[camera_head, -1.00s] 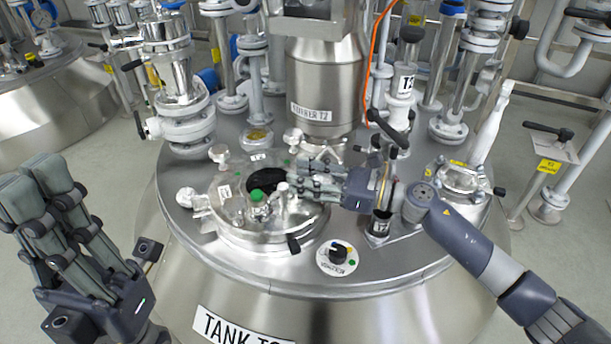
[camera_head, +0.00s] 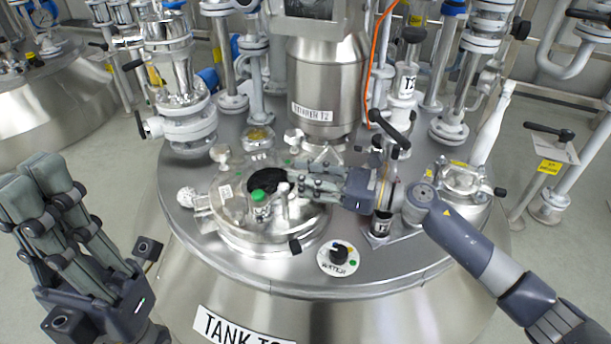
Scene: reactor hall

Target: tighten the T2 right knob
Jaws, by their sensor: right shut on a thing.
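The tank (camera_head: 330,275), with a label starting "TANK T", has a round steel hatch lid (camera_head: 232,212) on top with a dark sight glass and a green cap. White knobs sit around the lid, one at the back left (camera_head: 218,153), one at the left (camera_head: 187,197) and one at the back (camera_head: 293,137). My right gripper (camera_head: 298,182) reaches in from the right and is shut on the right knob at the lid's right edge; its fingers hide the knob. My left gripper (camera_head: 48,190) is at the far left, off the tank, empty, fingers extended upward and open.
The stirrer vessel (camera_head: 325,85) rises behind the lid. A round switch plate (camera_head: 338,258) with a black knob lies in front. A black-handled valve (camera_head: 390,130) and a small cup (camera_head: 381,224) are close to my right gripper. A white flanged valve (camera_head: 182,110) stands back left.

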